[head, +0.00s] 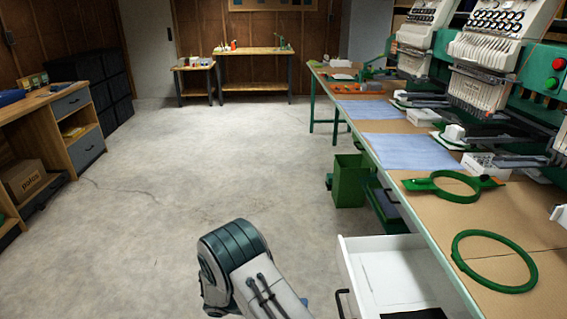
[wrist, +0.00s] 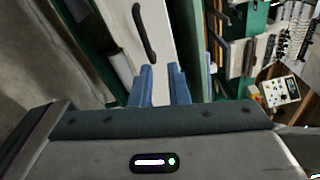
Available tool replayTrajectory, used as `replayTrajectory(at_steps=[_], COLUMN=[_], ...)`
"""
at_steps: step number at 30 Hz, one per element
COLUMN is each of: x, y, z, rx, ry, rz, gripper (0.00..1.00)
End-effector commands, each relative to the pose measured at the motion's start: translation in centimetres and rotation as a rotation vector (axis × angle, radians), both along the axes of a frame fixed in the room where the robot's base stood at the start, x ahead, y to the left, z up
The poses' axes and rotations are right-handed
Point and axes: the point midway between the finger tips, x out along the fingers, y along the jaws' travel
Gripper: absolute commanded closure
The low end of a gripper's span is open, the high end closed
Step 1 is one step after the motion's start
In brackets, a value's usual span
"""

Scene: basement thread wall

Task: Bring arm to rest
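My arm (head: 245,265) shows at the bottom middle of the head view, bent, over the floor left of an open white drawer (head: 351,272). My gripper is mostly hidden there. In the wrist view my gripper (wrist: 162,82) shows two blue fingers with a narrow gap between them. They are apart, and nothing is visible between them. Beyond the fingers is the white drawer front (wrist: 120,22) with its black handle (wrist: 143,33). The fingers are not around the handle.
The green-edged work table (head: 520,225) with green hoops (head: 494,262) and embroidery machines (head: 490,60) runs along the right. A green bin (head: 349,181) stands by its legs. A wooden bench (head: 60,112) is at left. The floor (head: 200,150) between is clear.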

Motion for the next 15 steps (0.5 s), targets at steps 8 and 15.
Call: replayTrajectory(at_steps=[8,15], x=[-1.3,-3.6], y=[-4.3,-7.1], z=[9.0,15.1], rx=[0.249,0.398], ry=[-0.415,-0.79], rz=[-0.254,-0.517], gripper=[0.85,0.85])
